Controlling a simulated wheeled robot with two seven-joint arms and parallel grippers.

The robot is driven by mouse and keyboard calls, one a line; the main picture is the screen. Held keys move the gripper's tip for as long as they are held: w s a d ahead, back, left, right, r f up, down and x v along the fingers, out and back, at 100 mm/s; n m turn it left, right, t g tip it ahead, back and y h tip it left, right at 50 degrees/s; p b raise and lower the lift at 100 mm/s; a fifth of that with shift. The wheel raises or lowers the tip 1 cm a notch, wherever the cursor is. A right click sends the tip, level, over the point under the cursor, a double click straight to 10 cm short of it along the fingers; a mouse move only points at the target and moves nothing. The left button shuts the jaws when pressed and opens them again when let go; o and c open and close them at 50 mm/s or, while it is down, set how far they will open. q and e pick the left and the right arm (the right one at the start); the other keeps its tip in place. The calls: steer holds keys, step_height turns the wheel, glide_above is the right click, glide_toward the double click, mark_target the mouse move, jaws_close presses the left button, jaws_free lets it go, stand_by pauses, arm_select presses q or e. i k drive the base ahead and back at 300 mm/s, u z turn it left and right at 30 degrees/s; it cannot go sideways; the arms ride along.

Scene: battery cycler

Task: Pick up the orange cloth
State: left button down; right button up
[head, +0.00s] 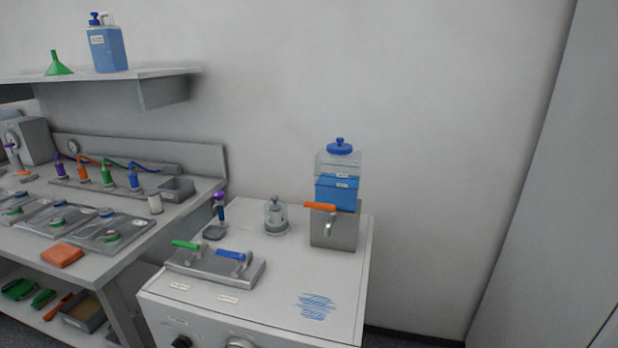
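The orange cloth (62,255) is a small folded pad. It lies flat on the grey workbench, near the front edge at the left, just in front of the metal trays. Nothing covers it. Neither of my grippers shows in the head view.
A white cabinet (270,310) with blue scribble marks (315,306) stands right of the bench (120,262). It carries a dispenser (337,192) with an orange-handled tap and a plate with green and blue handles (215,265). Metal trays (108,238) sit behind the cloth. A shelf (160,75) hangs above.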

mark_target(61, 254)
steer(key=u, duration=1.55)
steer(key=i, duration=0.15)
steer(key=z, duration=0.65)
steer(key=k, duration=0.65)
steer(key=u, duration=0.95)
steer(key=i, duration=0.65)
steer(key=u, duration=0.25)
